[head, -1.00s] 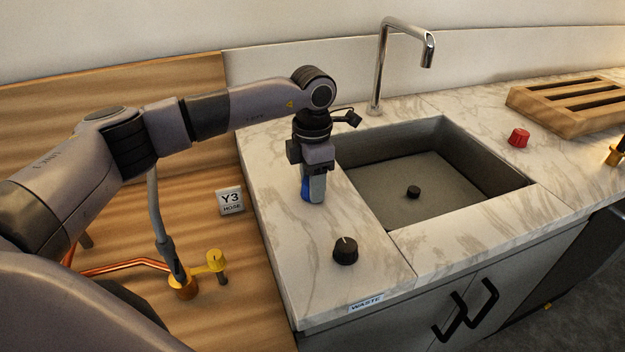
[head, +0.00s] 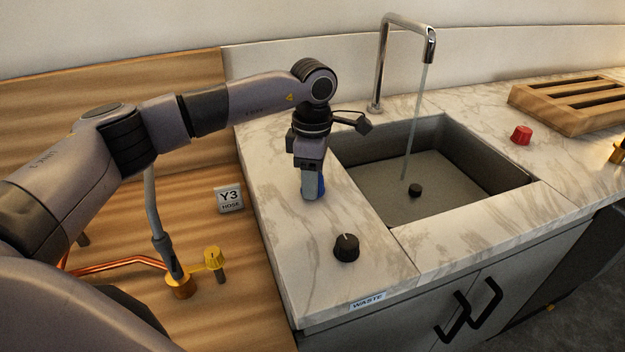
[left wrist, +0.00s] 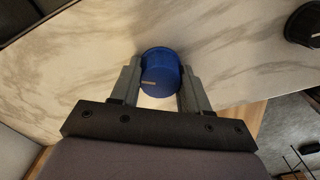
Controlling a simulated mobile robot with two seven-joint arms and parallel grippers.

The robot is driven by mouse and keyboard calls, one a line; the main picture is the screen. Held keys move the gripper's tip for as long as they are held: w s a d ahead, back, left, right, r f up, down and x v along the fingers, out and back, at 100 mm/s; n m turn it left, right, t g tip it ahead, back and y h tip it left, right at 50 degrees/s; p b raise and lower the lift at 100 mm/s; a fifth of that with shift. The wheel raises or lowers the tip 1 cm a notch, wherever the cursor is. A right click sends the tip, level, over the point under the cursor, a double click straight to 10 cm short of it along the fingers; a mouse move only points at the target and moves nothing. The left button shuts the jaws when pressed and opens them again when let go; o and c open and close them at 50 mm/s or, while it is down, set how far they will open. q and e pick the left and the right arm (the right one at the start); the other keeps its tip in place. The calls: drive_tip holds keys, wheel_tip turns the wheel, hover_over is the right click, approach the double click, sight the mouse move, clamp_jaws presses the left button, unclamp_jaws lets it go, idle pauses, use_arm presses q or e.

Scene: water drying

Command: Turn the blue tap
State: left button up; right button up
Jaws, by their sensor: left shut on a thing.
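The blue tap (head: 321,185) is a round knob on the marble counter, left of the sink. It is partly hidden behind my left gripper (head: 313,192) in the head view. In the left wrist view the blue tap (left wrist: 161,72) sits between the two fingers of my left gripper (left wrist: 160,85), which is shut on it. A short pale mark shows on the knob. A stream of water (head: 417,115) runs from the chrome faucet (head: 385,60) into the sink (head: 445,195). My right gripper is not in view.
A black knob (head: 346,247) stands on the counter in front of the gripper, and a red knob (head: 521,134) lies right of the sink. A wooden rack (head: 570,108) is at the back right. A yellow valve (head: 214,258) is at the lower left.

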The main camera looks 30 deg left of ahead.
use_arm(q)
drive_tip(key=m+b, duration=0.1)
drive_tip(key=m, duration=0.5)
drive_tip(key=shift+m, duration=0.3)
drive_tip(key=m, duration=0.5)
drive_tip(key=shift+r+b, duration=0.1)
drive_tip(key=shift+b, duration=0.25)
drive_tip(key=shift+m, duration=0.3)
drive_tip(key=o, duration=1.1)
drive_tip(key=shift+c, duration=0.2)
drive_tip(key=shift+r+b, duration=0.3)
drive_tip(key=shift+r, duration=3.25)
